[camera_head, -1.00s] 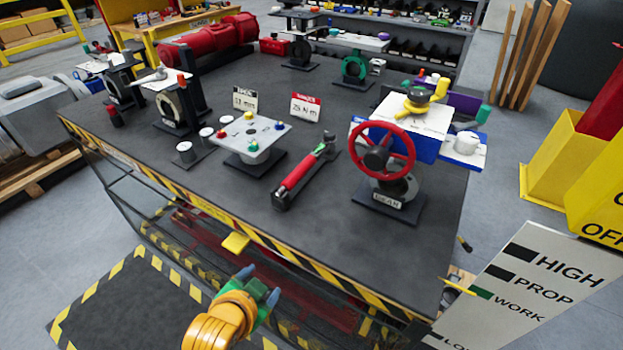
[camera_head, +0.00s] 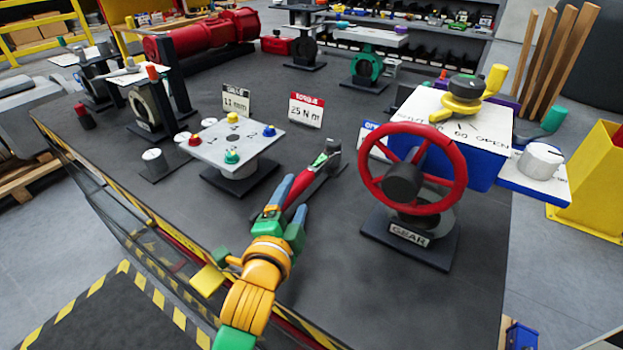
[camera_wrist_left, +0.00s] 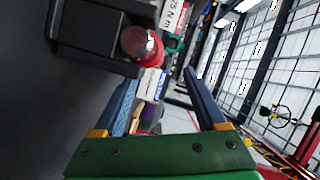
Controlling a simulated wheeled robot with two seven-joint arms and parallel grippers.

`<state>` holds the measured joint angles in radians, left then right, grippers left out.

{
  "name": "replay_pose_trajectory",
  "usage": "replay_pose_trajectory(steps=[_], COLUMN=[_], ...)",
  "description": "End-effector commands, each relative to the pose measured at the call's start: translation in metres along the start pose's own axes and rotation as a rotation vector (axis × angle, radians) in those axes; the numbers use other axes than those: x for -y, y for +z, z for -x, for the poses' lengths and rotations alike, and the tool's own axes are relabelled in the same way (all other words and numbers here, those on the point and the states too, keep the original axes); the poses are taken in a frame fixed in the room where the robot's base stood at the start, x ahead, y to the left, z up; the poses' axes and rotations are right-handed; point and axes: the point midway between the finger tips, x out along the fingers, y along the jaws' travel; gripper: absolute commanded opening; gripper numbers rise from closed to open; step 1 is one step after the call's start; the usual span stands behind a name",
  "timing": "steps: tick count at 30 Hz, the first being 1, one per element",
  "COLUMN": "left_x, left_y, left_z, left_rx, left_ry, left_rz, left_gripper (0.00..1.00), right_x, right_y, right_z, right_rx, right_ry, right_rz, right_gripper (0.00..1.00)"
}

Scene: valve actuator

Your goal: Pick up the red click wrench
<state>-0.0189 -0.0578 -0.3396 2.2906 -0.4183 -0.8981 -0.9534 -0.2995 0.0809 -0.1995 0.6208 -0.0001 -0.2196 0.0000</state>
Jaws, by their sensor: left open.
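The red click wrench (camera_head: 312,184) lies on a dark holder on the black bench top, its metal head pointing away from me. My left gripper (camera_head: 294,196) is open over the near end of the handle, and its fingers and hand hide part of it. In the left wrist view the rounded red handle end (camera_wrist_left: 141,44) shows beside the dark holder (camera_wrist_left: 90,35). It lies up and left of the gap between my open blue fingers (camera_wrist_left: 160,78), near the left fingertip. I cannot tell whether a finger touches it. My right gripper is not in view.
The red handwheel on the GEAR stand (camera_head: 408,232) is close on the right. A white plate with coloured knobs (camera_head: 228,145) stands on the left. The 25 N m torque sign (camera_head: 306,110) is behind. The black bench top (camera_head: 325,275) is bare in front of the handwheel.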

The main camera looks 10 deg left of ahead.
Motion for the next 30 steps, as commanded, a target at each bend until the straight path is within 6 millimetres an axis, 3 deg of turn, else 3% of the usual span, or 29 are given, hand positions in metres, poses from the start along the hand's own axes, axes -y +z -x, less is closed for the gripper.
replay_pose_trajectory(steps=[10, 18, 20, 27, 30], left_x=[-0.007, -0.007, -0.007, -0.008, -0.008], left_y=[0.000, 0.000, 0.000, 0.000, 0.000], left_z=[-0.058, -0.067, -0.067, -0.067, -0.067], left_rx=[0.001, 0.000, 0.000, 0.000, 0.000], left_ry=[0.002, 0.002, 0.002, 0.002, 0.002], left_rz=[0.002, 0.002, 0.002, 0.002, 0.002], left_gripper=[0.74, 0.74, 0.63, 0.00, 0.00], right_x=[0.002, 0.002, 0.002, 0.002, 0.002], right_y=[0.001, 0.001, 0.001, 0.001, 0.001], right_z=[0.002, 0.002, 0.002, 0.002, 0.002], right_rx=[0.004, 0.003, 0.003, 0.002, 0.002], right_ry=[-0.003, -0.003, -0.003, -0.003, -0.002], right_rz=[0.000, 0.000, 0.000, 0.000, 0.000], right_gripper=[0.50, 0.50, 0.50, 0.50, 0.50])
